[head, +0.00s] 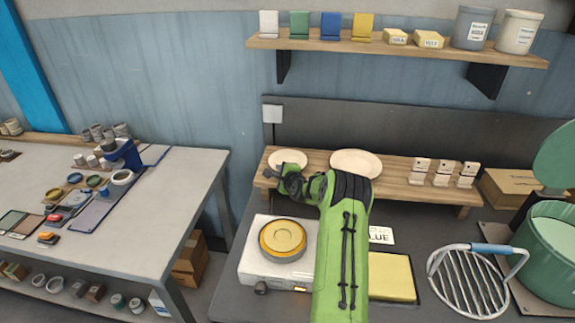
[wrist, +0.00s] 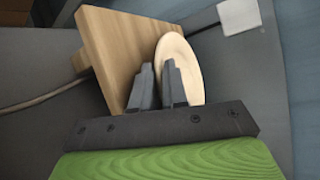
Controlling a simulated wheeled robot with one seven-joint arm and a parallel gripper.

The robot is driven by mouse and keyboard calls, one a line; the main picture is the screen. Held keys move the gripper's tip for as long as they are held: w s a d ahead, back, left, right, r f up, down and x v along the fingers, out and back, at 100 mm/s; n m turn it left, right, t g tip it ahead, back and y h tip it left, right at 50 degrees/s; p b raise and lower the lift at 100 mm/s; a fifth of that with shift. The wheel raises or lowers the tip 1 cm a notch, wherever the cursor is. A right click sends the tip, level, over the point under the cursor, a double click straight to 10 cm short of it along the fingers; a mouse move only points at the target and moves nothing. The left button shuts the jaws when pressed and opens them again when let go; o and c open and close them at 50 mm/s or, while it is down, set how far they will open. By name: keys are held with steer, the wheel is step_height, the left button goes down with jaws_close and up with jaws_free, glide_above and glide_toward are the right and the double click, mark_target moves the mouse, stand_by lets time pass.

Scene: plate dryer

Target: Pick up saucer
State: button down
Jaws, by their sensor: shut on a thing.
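The saucer (head: 287,158) is a small cream dish at the left end of a low wooden bench shelf (head: 397,187). It also shows in the wrist view (wrist: 181,62), at the end of the wooden board. My gripper (head: 287,172) reaches the saucer's near edge. In the wrist view my gripper (wrist: 160,88) has its two dark fingers at the saucer's rim, shut on it. The exact grip on the rim is partly hidden by the fingers. I cannot tell whether the saucer is clear of the shelf.
A larger cream plate (head: 356,163) lies right of the saucer on the shelf. Several small labelled blocks (head: 443,173) stand farther right. A white burner with a yellow round top (head: 282,240) is in front. A wire rack (head: 468,281) and green pot (head: 552,238) are at right.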

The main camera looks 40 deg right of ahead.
step_height(320, 180, up, 10)
steer(key=shift+p, duration=0.3)
